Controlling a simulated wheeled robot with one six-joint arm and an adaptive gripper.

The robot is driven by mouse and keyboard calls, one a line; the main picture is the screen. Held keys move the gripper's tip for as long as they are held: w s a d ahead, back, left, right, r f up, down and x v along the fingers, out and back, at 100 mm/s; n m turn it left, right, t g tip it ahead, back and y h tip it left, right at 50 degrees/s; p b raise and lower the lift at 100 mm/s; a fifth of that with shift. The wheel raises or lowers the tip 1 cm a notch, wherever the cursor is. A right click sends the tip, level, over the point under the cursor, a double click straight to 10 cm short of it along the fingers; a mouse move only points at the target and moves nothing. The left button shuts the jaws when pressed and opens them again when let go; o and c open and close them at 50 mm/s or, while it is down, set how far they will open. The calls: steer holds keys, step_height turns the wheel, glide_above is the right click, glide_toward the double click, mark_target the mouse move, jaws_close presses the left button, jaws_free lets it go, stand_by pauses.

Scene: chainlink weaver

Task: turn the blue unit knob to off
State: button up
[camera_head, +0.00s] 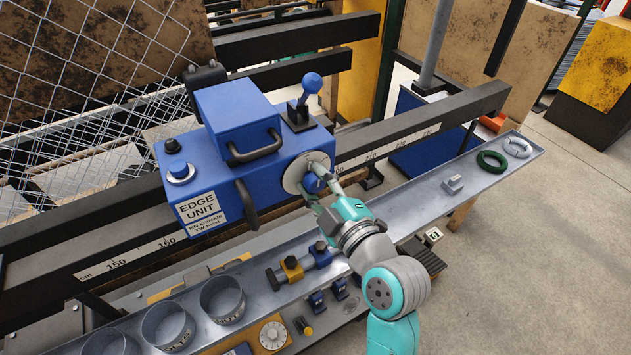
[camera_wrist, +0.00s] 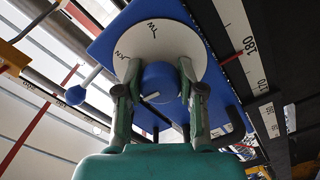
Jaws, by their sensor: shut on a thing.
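The blue edge unit (camera_head: 200,148) sits on the dark rail, with a white label reading "EDGE UNIT" on its front. Its blue knob (camera_head: 312,183) is on a round white dial (camera_head: 294,174) at the unit's right end. In the wrist view the knob (camera_wrist: 160,84) is in front of the dial (camera_wrist: 158,38), which bears the letters "TW" and "KN". My gripper (camera_head: 320,180) is shut on the knob, with one finger on each side of it in the wrist view (camera_wrist: 160,88). A short white mark shows on the knob; the lower dial is hidden.
A blue ball-topped lever (camera_head: 311,84) stands on top of the unit. Black handles (camera_head: 254,150) stick out from its front. Below runs a grey tray (camera_head: 410,212) with cups (camera_head: 222,298), a green ring (camera_head: 492,161) and a white ring (camera_head: 517,146). Open floor lies at right.

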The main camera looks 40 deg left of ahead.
steer(key=shift+n, duration=0.6)
steer(key=o, duration=1.2)
steer(key=shift+c, duration=0.2)
steer(key=v, duration=1.2)
